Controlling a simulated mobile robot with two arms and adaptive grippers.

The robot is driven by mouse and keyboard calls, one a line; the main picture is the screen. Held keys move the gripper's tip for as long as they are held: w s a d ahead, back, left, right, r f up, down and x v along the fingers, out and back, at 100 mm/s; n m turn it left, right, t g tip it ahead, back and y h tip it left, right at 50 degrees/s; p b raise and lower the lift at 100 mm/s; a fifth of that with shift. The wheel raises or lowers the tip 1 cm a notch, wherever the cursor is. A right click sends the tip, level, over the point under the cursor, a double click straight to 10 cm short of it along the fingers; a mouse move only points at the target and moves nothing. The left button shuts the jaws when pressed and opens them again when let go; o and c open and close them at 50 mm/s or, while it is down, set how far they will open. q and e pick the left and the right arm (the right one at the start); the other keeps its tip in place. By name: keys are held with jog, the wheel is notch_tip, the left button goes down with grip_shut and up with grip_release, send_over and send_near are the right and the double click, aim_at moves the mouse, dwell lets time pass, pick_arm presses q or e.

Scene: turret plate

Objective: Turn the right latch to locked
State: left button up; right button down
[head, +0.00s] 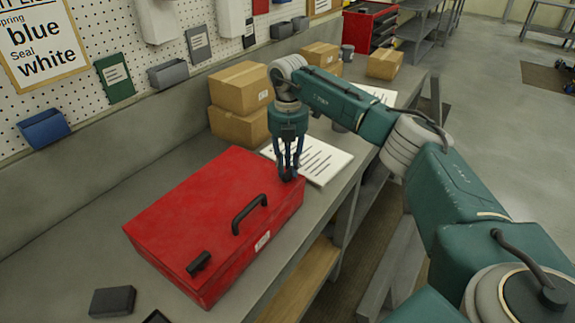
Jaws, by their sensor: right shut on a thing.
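A red box (190,215) with its lid shut lies on the grey workbench. A black latch (198,263) sits at the left end of the lid's front edge. My right gripper (289,174) points down at the box's right end, its fingers shut on the right latch. The fingers mostly hide that latch, so I cannot tell its angle. My left gripper is not in view.
Cardboard boxes (240,88) and a printed sheet (317,160) lie behind and right of the red box. A dark block (112,301) lies at the front left. A pegboard wall (100,35) with bins runs along the back. The bench left of the box is clear.

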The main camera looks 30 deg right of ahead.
jog(key=shift+r+m, duration=0.15)
jog(key=shift+m, duration=0.55)
jog(key=c, duration=1.5)
grip_release()
notch_tip(320, 180, up, 12)
jog(key=shift+r, duration=0.1)
jog(key=shift+f, duration=0.2)
